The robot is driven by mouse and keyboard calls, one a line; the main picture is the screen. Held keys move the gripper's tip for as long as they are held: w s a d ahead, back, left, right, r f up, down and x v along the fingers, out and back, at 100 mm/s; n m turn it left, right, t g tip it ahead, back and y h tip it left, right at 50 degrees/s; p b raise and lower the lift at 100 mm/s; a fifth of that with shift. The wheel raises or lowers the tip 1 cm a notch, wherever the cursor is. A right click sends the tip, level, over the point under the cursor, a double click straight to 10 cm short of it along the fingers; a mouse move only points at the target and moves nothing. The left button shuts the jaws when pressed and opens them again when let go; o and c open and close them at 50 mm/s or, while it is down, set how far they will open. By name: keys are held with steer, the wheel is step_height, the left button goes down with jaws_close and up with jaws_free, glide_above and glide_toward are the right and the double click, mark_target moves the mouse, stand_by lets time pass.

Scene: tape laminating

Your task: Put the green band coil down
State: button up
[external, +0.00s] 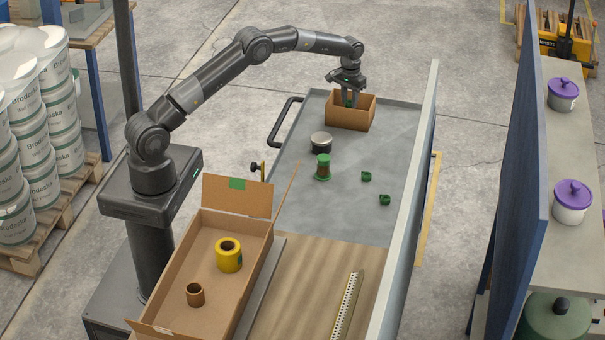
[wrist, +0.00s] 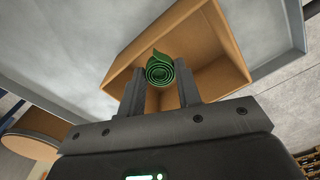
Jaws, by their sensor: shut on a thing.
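My gripper (external: 350,98) is at the small cardboard box (external: 343,120) at the far end of the grey table. In the wrist view, my gripper (wrist: 161,88) is shut on the green band coil (wrist: 160,70), a rolled green strip with its spiral end showing. The coil is held at the fingertips over the open small box (wrist: 222,78). I cannot tell whether it touches the box floor. In the external view only a bit of green shows between the fingers.
A large open carton (external: 205,270) holds a yellow tape roll (external: 228,254) and a brown roll (external: 195,294). A pale raised panel (external: 413,180) borders the right side.

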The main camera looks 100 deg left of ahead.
mark_target(349, 115)
step_height(349, 115, down, 7)
steer(key=shift+f, duration=0.15)
steer(key=shift+f, duration=0.1)
steer(key=o, duration=0.7)
steer(key=shift+c, duration=0.2)
step_height(349, 115, up, 12)
steer(key=shift+r, duration=0.15)
